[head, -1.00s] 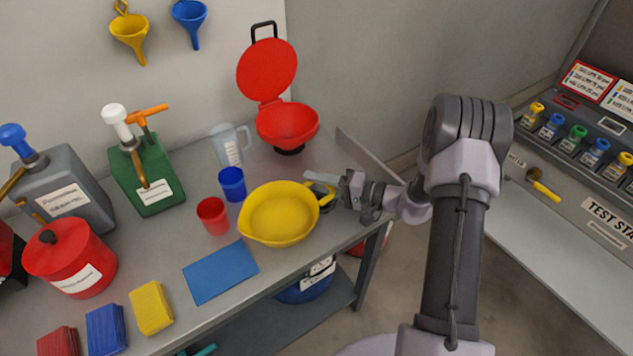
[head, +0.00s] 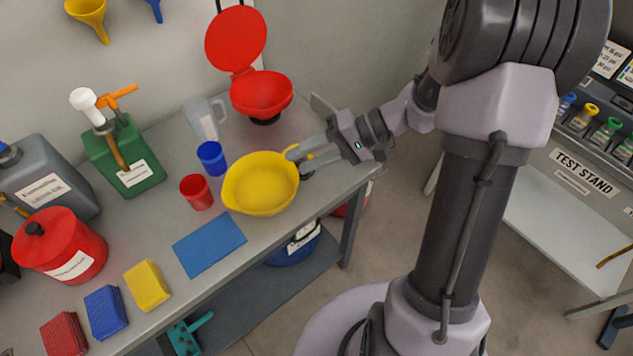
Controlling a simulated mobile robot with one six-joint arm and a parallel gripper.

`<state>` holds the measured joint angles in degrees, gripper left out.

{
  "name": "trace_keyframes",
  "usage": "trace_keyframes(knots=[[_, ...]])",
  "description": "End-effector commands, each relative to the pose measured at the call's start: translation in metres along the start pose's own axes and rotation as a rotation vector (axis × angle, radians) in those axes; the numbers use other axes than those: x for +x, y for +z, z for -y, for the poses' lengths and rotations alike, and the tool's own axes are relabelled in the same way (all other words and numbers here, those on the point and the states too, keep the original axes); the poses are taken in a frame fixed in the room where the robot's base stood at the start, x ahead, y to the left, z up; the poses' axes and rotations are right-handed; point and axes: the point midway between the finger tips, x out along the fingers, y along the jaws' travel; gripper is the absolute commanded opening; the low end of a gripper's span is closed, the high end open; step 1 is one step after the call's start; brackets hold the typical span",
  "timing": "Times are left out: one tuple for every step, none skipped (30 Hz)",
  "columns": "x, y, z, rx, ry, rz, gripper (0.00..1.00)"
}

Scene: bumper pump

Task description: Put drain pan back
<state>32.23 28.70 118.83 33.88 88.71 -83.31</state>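The yellow drain pan (head: 258,186) rests on the grey workbench, right of the red cup and near the bench's front right edge. My gripper (head: 309,158) is at the pan's right rim, reaching in from the right. Its two fingers are apart, with a bit of yellow showing between them. I cannot tell whether a finger touches the rim. A dark part beside the pan's right edge is partly hidden by the fingers.
A red cup (head: 196,192), blue cup (head: 211,158) and clear jug (head: 206,118) stand left of the pan. A red funnel with raised lid (head: 262,95) stands behind it. A blue mat (head: 209,245) lies in front. The test stand (head: 572,185) is at right.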

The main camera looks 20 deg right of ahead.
Motion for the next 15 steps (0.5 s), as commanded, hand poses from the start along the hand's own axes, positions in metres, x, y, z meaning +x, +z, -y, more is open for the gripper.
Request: trace_keyframes(knots=[[0.003, 0.027, 0.028, -0.019, 0.116, 0.048, 0.36], [0.003, 0.045, 0.040, -0.018, 0.198, 0.067, 0.36], [0.002, 0.069, 0.053, -0.021, 0.310, 0.072, 0.36], [-0.001, 0.086, 0.062, -0.026, 0.390, 0.058, 0.36], [-0.005, 0.102, 0.068, -0.035, 0.468, 0.032, 0.36], [-0.011, 0.121, 0.075, -0.049, 0.555, -0.020, 0.36], [-0.016, 0.132, 0.079, -0.061, 0.608, -0.070, 0.36], [-0.022, 0.142, 0.082, -0.074, 0.650, -0.122, 0.36], [-0.029, 0.151, 0.086, -0.091, 0.688, -0.196, 0.36], [-0.034, 0.157, 0.088, -0.102, 0.706, -0.248, 0.36], [-0.038, 0.161, 0.090, -0.112, 0.717, -0.295, 0.36], [-0.043, 0.165, 0.092, -0.123, 0.723, -0.348, 0.36], [-0.045, 0.168, 0.093, -0.129, 0.724, -0.380, 0.36], [-0.048, 0.169, 0.094, -0.133, 0.724, -0.406, 0.36], [-0.050, 0.171, 0.095, -0.136, 0.721, -0.430, 0.36]])
